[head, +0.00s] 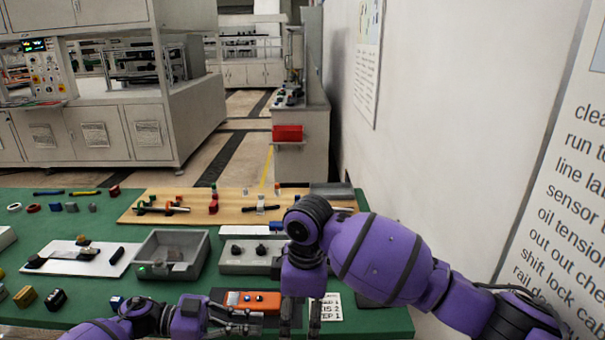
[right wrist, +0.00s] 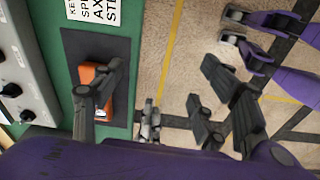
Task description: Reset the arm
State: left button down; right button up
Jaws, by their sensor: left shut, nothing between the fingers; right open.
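My left gripper (head: 248,325) reaches in low from the left, near the table's front edge. Its fingers are shut with nothing between them, in front of the orange device (head: 252,301). My right arm comes in from the right, and its gripper (head: 299,325) points down, open and empty, between the orange device and the printed card (head: 326,308). The fingertips are cut off by the frame's lower edge. In the right wrist view, the right gripper's fingers stand wide apart, and one partly covers the orange device (right wrist: 88,74).
The green table (head: 120,205) holds a grey open bin (head: 205,254), a grey box with knobs (head: 236,265), a white board (head: 64,262) with parts, and a wooden board (head: 150,212) with several small parts. A white wall (head: 430,110) stands close on the right.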

jog(key=s+a+f+m+t+y+p, duration=0.1)
jog(key=s+f+m+t+y, duration=0.25)
jog(key=f, duration=0.55)
jog(key=s+a+f+m+g+y+p, duration=0.15)
jog(key=s+f+m, duration=0.25)
jog(key=s+f, duration=0.4)
pick_arm(q)
jog(key=s+a+f+n+t+y+p, duration=0.1)
jog(key=s+f+n+y, duration=0.4)
jog(key=s, duration=0.6)
jog(key=s+a+f+n+t+y+p, duration=0.1)
jog(key=s+a+f+n+t+y, duration=0.3)
jog(key=s, duration=0.7)
jog(key=s+a+f+n+t+y, duration=0.2)
jog(key=s+f+n+y, duration=0.4)
jog(key=s, duration=0.5)
notch_tip(320, 180, down, 3)
jog(key=shift+s+a+r+n+y+p, duration=0.1)
jog(key=shift+s+a+n+y+p, duration=0.25)
jog(key=shift+a+n, duration=0.7)
pick_arm(e)
jog(key=s+d+f+m+t+h, duration=0.2)
jog(key=s+d+m, duration=0.3)
jog(key=s+d, duration=0.6)
jog(key=s+d+f+m+t+h, duration=0.3)
jog(key=s+d+m+t, duration=0.1)
jog(key=s+d, duration=0.7)
jog(key=shift+s+m+t, duration=0.2)
jog(key=shift+m+t, duration=0.1)
jog(key=shift+m, duration=0.05)
